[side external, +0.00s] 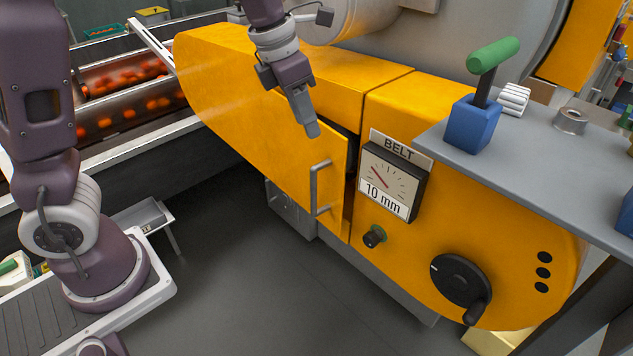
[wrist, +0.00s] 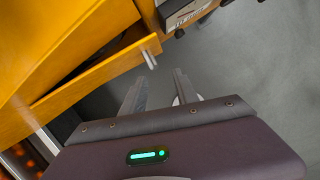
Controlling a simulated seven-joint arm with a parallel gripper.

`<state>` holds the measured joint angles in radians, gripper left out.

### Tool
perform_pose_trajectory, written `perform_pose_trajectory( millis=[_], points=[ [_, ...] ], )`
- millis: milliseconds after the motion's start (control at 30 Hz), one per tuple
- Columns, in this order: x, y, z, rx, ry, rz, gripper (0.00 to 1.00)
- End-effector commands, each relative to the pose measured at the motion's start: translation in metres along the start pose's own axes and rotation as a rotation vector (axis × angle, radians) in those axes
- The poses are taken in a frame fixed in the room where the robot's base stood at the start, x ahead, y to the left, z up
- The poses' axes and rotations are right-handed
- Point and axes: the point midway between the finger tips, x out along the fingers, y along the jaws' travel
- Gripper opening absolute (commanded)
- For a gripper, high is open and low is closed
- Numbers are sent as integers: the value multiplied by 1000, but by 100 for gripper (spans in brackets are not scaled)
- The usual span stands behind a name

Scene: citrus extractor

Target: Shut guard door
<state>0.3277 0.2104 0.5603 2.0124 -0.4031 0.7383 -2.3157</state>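The guard door (side external: 265,145) is a long yellow panel on the yellow machine housing, with a grey bar handle (side external: 318,188) near its right edge. It stands ajar, with a dark gap along its right edge. In the wrist view the door (wrist: 85,85) slants away from the housing with a dark gap behind it, and its handle (wrist: 149,60) sticks out at the end. My gripper (side external: 313,131) is above the handle in the side view. In the wrist view my gripper (wrist: 158,82) is open and empty, its fingertips apart and just short of the handle.
A BELT gauge (side external: 388,182) marked 10 mm, a green-ringed knob (side external: 374,236) and a black crank (side external: 460,280) are right of the door. A grey shelf (side external: 550,160) with a green-handled lever (side external: 490,60) juts out at right. The floor (side external: 270,290) before the door is clear.

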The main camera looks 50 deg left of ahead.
Motion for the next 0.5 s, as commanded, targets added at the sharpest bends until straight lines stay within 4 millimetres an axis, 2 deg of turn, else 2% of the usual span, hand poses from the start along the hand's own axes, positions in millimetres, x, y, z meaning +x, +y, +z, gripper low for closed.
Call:
perform_pose_trajectory(
  millis=[233,300,333,500],
  points=[
    [0,27,9,-52,-102,21,36],
    [40,24,-5,-53,-87,12,36],
    [53,24,-9,-52,-88,12,36],
    [99,26,-22,-49,-89,15,36]
  ],
)
